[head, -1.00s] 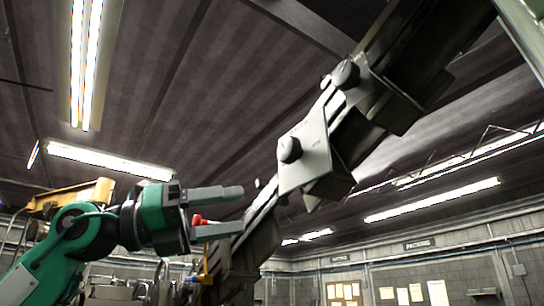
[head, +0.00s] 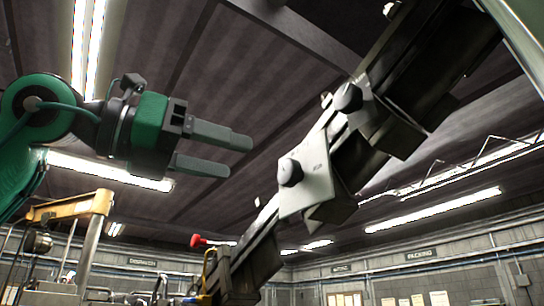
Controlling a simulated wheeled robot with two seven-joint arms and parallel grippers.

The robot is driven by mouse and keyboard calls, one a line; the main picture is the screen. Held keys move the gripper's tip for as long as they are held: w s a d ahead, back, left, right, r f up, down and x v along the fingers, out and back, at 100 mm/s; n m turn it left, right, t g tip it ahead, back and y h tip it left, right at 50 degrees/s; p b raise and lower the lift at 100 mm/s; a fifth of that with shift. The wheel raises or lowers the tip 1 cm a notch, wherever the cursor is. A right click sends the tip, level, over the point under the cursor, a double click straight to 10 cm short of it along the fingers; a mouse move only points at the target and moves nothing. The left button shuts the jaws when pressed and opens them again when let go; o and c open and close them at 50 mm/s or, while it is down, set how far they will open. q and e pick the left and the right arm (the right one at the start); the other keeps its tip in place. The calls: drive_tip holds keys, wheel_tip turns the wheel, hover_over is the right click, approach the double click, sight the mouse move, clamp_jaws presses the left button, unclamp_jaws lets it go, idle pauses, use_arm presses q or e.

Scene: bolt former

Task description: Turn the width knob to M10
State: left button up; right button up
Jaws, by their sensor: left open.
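My left gripper (head: 238,157) is open and empty, its two grey fingers pointing right. It is left of a dark round knob (head: 290,172) on a pale plate (head: 312,180), with a gap between fingertips and knob. A second dark knob (head: 348,98) sits higher up to the right on another plate. Both are on a slanted dark machine rail. The small print on the plate is too small to read, so I cannot tell which knob is the width knob or its setting. My right gripper is not in view.
A red-tipped lever (head: 198,241) stands below my left gripper, near the rail's lower end. A yellow machine part (head: 70,207) is at the lower left. The slanted rail (head: 420,75) fills the upper right. Open air lies between gripper and plate.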

sight(284, 172)
use_arm(q)
drive_tip(key=p+x, duration=0.2)
drive_tip(key=x, duration=0.4)
drive_tip(key=shift+d+r, duration=0.15)
drive_tip(key=shift+d, duration=0.05)
drive_tip(key=shift+p+x, duration=0.4)
drive_tip(key=shift+x, duration=0.4)
drive_tip(key=shift+c, duration=0.5)
